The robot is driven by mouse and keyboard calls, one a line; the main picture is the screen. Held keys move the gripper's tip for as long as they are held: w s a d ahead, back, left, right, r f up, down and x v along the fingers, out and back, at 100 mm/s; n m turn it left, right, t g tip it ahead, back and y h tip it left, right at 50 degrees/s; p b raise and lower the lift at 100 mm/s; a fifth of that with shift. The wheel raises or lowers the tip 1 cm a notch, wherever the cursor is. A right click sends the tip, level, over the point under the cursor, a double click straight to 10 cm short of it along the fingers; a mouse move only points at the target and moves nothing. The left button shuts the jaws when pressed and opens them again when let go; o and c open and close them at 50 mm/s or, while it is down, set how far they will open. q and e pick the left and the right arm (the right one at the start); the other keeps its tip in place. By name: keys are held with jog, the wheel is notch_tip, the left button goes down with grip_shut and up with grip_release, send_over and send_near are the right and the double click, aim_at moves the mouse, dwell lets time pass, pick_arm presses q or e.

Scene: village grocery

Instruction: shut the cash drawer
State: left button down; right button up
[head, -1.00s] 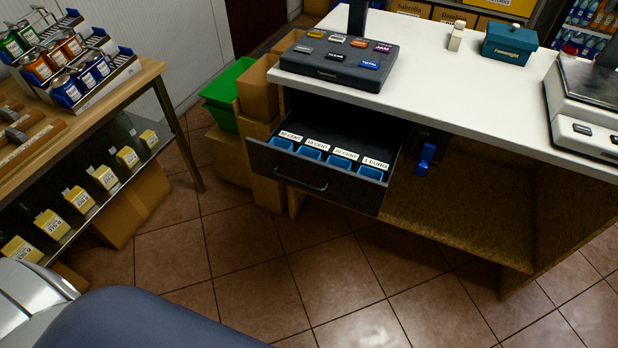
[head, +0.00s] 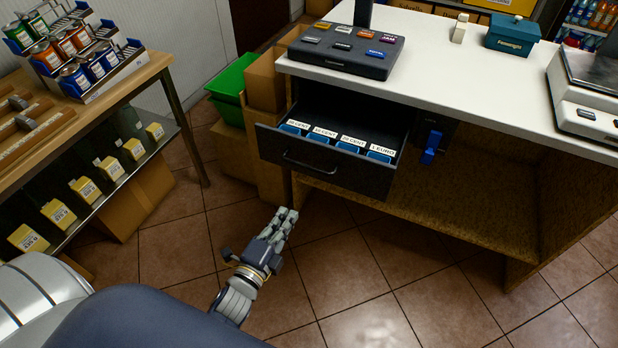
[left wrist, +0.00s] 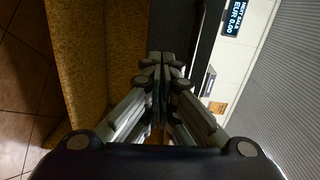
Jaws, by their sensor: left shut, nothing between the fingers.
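The cash drawer (head: 325,165) is pulled out under the white counter (head: 450,75). It has a dark front with a bar handle (head: 304,163) and blue coin cups with labels such as 1 EURO. My left gripper (head: 288,217) is low in front of the drawer, below and to the left of its handle, apart from it. Its fingers are closed together and empty. In the left wrist view the closed fingers (left wrist: 160,65) point past the brown counter panel (left wrist: 110,50), with a dark strip beside them that I cannot identify for sure. My right gripper is not in view.
A key pad (head: 347,50), a teal box (head: 512,34) and a scale (head: 588,100) stand on the counter. Cardboard boxes (head: 265,130) and a green crate (head: 230,90) are left of the drawer. Shelving (head: 130,85) stands at left. The tiled floor before the drawer is clear.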

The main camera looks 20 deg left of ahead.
pick_arm(q)
jog(key=shift+m+t, duration=0.3)
jog(key=shift+m, duration=0.1)
jog(key=w, duration=0.4)
jog(key=w+r, duration=0.1)
jog(key=w, duration=0.4)
jog(key=w+r+p, duration=0.1)
jog(key=w, duration=0.4)
jog(key=shift+w+d, duration=0.1)
jog(key=shift+d, duration=0.05)
